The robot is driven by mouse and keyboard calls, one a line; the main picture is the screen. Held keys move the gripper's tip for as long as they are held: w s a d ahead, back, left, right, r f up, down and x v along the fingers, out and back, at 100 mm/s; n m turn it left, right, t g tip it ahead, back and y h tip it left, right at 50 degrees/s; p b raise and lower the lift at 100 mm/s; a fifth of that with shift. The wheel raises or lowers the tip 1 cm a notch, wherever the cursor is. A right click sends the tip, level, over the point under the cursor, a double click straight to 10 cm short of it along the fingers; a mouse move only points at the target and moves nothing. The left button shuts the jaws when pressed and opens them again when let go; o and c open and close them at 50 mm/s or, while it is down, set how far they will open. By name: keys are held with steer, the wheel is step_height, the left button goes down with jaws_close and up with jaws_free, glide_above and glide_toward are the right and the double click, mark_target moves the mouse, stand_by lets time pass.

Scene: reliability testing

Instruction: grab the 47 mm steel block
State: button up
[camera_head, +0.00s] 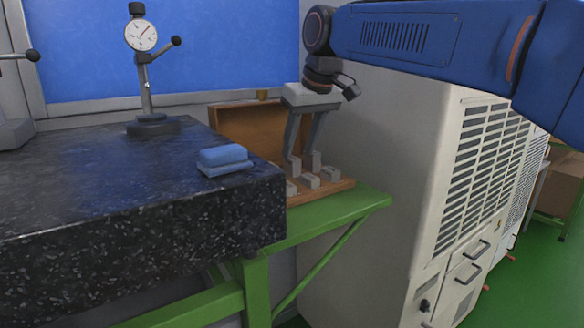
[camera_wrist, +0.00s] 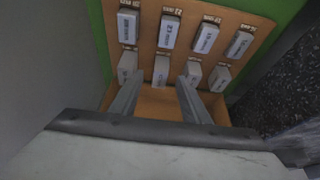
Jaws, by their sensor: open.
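Several pale grey steel blocks stand in two rows in a wooden rack (camera_head: 340,187), which also shows in the wrist view (camera_wrist: 184,49). Small labels mark the blocks and rack, but they are too blurred for me to tell which block is 47 mm. My gripper (camera_head: 302,155) is open, pointing down over the rack. In the wrist view, my gripper (camera_wrist: 160,82) has its two fingers apart, and one block (camera_wrist: 161,70) of the lower row shows in line with the gap between them. I cannot tell whether the fingers touch any block.
The rack sits on a green bench (camera_head: 345,208) beside a dark granite slab (camera_head: 100,185). A tall cream cabinet (camera_head: 400,150) stands close on the right. A wooden board (camera_head: 235,122) rises behind.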

mark_target(295, 159)
steer(key=shift+x, duration=2.35)
steer(key=shift+c, duration=0.3)
jaws_close()
steer(key=shift+r, duration=0.15)
